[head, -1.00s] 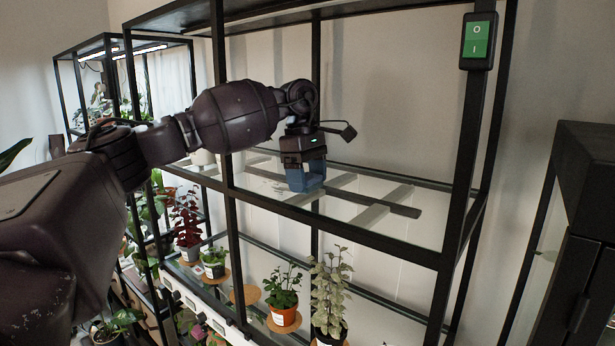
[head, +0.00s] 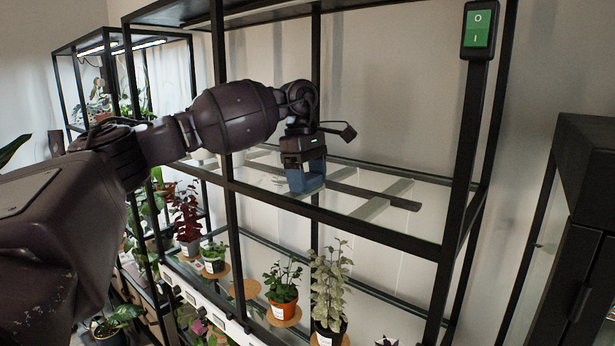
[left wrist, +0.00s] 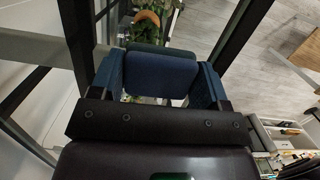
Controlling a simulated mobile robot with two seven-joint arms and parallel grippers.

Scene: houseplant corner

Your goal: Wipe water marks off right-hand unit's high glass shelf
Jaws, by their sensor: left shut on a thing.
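The high glass shelf (head: 345,202) of the right-hand unit spans a black metal frame. Pale and dark bars show on or through the glass; I cannot make out distinct water marks. My left gripper (head: 304,176) is over the shelf near its front rail, pointing down. It is shut on a dark blue block (left wrist: 155,76), which looks like a sponge with a dark green layer behind. In the left wrist view the block sits between the blue fingers of the gripper (left wrist: 157,82). Whether it touches the glass is unclear. My right gripper is out of view.
Another post (head: 229,200) stands left of the gripper. A dark cabinet (head: 585,200) is far right.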

